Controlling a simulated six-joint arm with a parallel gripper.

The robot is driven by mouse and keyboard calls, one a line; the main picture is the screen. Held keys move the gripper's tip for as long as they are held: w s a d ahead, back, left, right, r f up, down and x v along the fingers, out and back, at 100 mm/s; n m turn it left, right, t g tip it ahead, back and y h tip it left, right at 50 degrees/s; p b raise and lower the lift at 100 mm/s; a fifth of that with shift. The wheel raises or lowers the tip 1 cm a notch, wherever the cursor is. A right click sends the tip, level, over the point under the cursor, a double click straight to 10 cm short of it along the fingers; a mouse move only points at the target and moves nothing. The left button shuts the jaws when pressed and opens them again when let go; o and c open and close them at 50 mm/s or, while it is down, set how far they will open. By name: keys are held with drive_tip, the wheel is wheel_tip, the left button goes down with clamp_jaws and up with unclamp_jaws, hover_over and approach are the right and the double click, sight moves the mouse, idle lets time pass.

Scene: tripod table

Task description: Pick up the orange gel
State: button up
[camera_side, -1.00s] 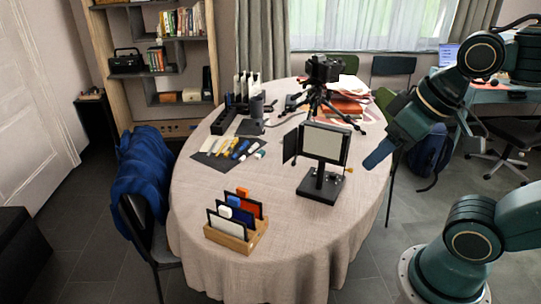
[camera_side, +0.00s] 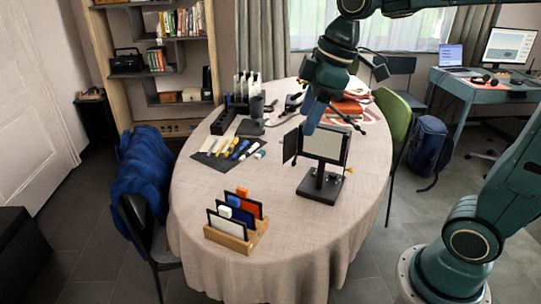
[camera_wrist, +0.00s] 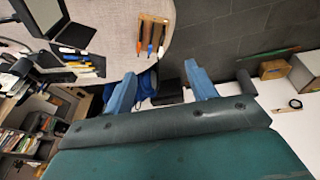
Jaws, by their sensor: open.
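The orange gel (camera_side: 248,207) stands upright at the back of a small wooden rack (camera_side: 232,243), with an orange tab on top. A blue gel (camera_side: 241,216) and a white gel (camera_side: 226,224) stand in front of it and hide its lower part.
A lamp panel on a black stand (camera_side: 320,187) stands on the table right of the rack, below my gripper. Markers and strips (camera_side: 236,148) lie on a dark mat at the left. The cloth (camera_side: 290,225) between rack and lamp is clear.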

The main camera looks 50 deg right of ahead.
drive_tip(key=w+d+f+n+g+y, duration=0.1)
drive_tip(key=w+d+f+n+g, duration=0.1)
drive_tip(key=w+f+n, duration=0.4)
drive_tip(key=w+d+f+n+g, duration=0.2)
drive_tip(key=w+f+n, duration=0.4)
drive_tip(key=w, duration=0.8)
wheel_tip(320, 180, down, 3)
drive_tip(key=shift+w+f+y, duration=0.15)
drive_tip(key=shift+w+y, duration=0.2)
drive_tip(key=shift+y, duration=0.05)
hover_over(242, 189)
drive_tip(key=d, duration=0.2)
wheel_tip(242, 189, down, 8)
drive_tip(key=shift+a+f, duration=0.15)
drive_tip(key=shift+f, duration=0.1)
drive_tip(key=shift+w+x, duration=0.1)
drive_tip(key=shift+x, duration=1.15)
drive_tip(key=shift+w+x, duration=0.15)
drive_tip(key=shift+x, duration=1.1)
